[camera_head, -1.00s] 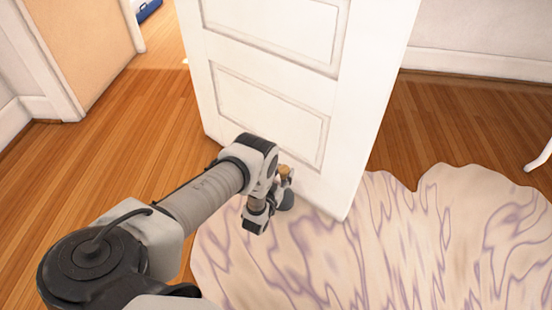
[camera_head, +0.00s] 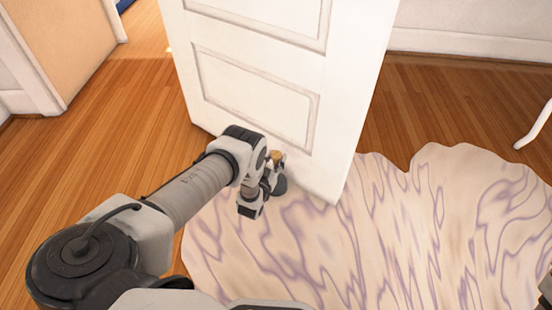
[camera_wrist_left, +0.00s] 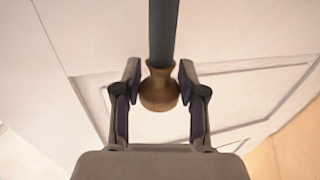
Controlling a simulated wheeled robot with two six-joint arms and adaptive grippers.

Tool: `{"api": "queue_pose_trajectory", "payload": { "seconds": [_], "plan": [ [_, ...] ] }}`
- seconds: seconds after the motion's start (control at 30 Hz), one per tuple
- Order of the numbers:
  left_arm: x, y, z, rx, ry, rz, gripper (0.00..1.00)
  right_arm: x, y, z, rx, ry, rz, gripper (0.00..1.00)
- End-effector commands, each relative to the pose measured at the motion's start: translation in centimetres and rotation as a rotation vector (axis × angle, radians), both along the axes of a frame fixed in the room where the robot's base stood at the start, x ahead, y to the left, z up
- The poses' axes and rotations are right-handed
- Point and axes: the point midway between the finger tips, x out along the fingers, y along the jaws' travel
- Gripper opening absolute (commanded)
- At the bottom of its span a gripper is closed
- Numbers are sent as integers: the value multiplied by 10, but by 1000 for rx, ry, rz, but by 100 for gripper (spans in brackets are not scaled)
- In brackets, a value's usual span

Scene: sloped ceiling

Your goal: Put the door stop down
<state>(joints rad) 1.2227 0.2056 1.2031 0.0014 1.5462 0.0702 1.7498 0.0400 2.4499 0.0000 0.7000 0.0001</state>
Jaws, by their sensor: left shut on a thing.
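The door stop has a wooden knob (camera_head: 277,156) and a dark base (camera_head: 280,186). It is close to the lower part of the white door, just above or at the edge of the rug; whether it touches the floor I cannot tell. In the left wrist view the door stop's round wooden knob (camera_wrist_left: 160,92) sits between the fingers, with its dark shaft running up the picture. My left gripper (camera_wrist_left: 160,76) is shut on it, and it also shows in the head view (camera_head: 272,172).
The white panelled door (camera_head: 265,85) stands open right behind the door stop. A pale rug with purple veins (camera_head: 400,240) covers the floor in front and to the right. Bare wood floor (camera_head: 120,130) lies to the left. A white furniture leg (camera_head: 535,130) stands at the right.

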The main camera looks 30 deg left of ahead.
Motion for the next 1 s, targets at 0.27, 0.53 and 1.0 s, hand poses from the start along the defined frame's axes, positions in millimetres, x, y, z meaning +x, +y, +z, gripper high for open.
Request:
{"api": "queue_pose_trajectory", "payload": {
  "seconds": [0.27, 0.53, 1.0],
  "plan": [
    [0, 0, -1, 0, 0, 0, 66, 0, 0, -1, 0, 0, 0, 45],
    [0, 0, -1, 0, 0, 0, 66, 0, 0, -1, 0, 0, 0, 45],
    [-87, -17, 4, 0, 6, 0, 66, 0, 0, 43, 0, 0, 0, 45]
  ]
}}
